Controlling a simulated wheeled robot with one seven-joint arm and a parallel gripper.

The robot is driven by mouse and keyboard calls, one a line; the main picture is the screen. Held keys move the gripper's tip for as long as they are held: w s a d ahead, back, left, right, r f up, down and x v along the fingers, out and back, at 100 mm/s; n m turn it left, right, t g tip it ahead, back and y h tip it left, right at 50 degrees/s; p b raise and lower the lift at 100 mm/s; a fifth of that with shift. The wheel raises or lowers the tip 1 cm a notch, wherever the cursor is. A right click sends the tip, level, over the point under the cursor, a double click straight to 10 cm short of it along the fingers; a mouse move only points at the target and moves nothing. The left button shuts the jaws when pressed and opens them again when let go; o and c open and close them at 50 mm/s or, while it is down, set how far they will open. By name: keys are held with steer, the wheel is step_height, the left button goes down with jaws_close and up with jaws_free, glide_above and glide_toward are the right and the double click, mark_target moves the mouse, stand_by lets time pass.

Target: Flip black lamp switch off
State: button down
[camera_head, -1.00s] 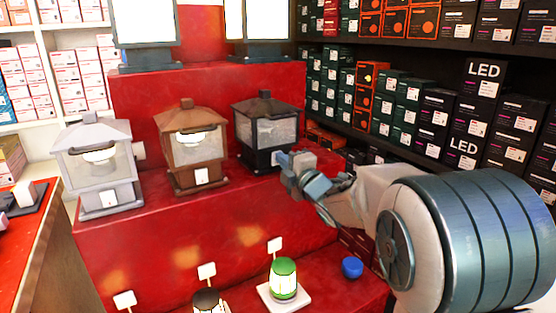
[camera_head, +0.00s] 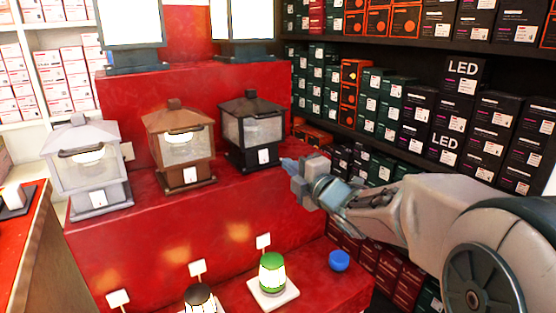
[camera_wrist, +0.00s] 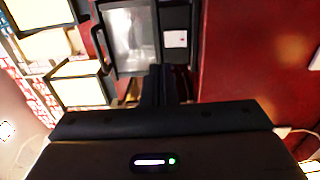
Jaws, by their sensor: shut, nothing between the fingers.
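The black lamp (camera_head: 251,136) stands upright on the red step, at the right end of a row of three lanterns. Its panes look grey, with no glowing bulb visible. Its white switch plate (camera_head: 264,157) is on the front of the base; which way the switch is set is too small to tell. My gripper (camera_head: 287,164) is shut and empty, just right of the lamp's base and apart from the switch. In the wrist view, the lamp (camera_wrist: 130,40) appears sideways, its switch plate (camera_wrist: 176,39) above and beyond my fingertips (camera_wrist: 165,70).
A brown lantern (camera_head: 178,150) and a white lantern (camera_head: 90,175), both lit, stand left of the black lamp. Dark shelves of boxes (camera_head: 420,120) line the right.

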steer(key=shift+r+v, duration=0.1)
steer(key=shift+v, duration=0.9)
steer(key=shift+r+v, duration=0.15)
steer(key=shift+v, duration=0.9)
steer(key=shift+w+d, duration=0.1)
steer(key=s+d+r+m+g+h+p, duration=0.5)
steer(key=d+m+h+p, duration=0.4)
steer(key=m+p, duration=0.55)
steer(key=s+a+r+m+g+p, duration=0.1)
steer(key=s+m+g+p, duration=0.3)
steer(key=s, duration=0.5)
steer(key=s+a+r+m+g+p, duration=0.1)
steer(key=s+r+m+g+p, duration=0.3)
steer(key=s+p, duration=0.5)
steer(key=shift+s+r+m, duration=0.2)
steer(key=shift+s+m, duration=0.6)
steer(key=shift+m, duration=0.15)
